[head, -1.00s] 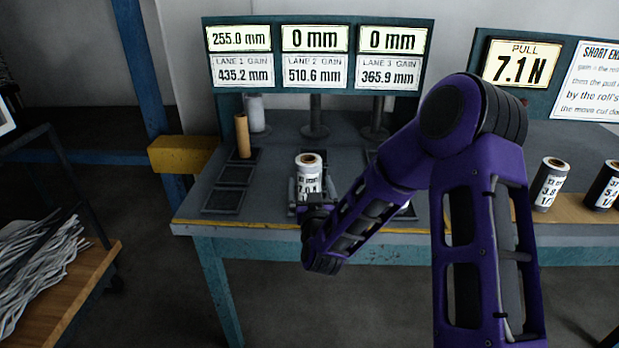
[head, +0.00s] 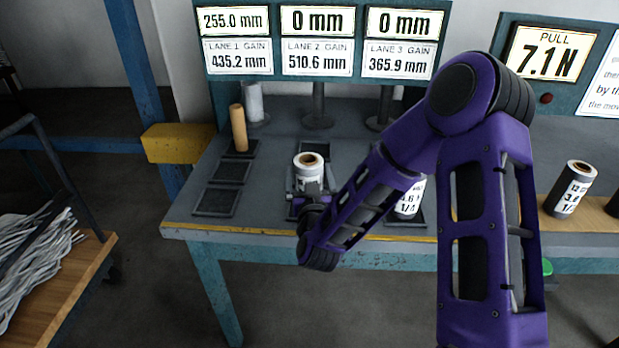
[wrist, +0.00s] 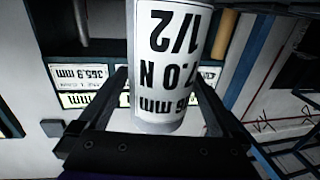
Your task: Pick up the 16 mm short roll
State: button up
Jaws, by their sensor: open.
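A short roll (head: 308,170) with a white label and a brown core stands upright at the front of the middle lane in the head view. In the wrist view the roll (wrist: 165,65) appears upside down. Its label reads 7.0 N and 1/2, with a partly cut-off "6 mm" line. My gripper (head: 311,190) is at the near side of this roll and covers its lower part. In the wrist view my gripper (wrist: 165,95) is open, with one finger on each side of the roll. Gaps show beside it, and it is not clamped.
A labelled roll (head: 408,203) stands right of my forearm in the right lane. Another labelled roll (head: 570,188) is at right. Empty dark pads (head: 217,202) lie at front left.

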jog(key=c, duration=1.3)
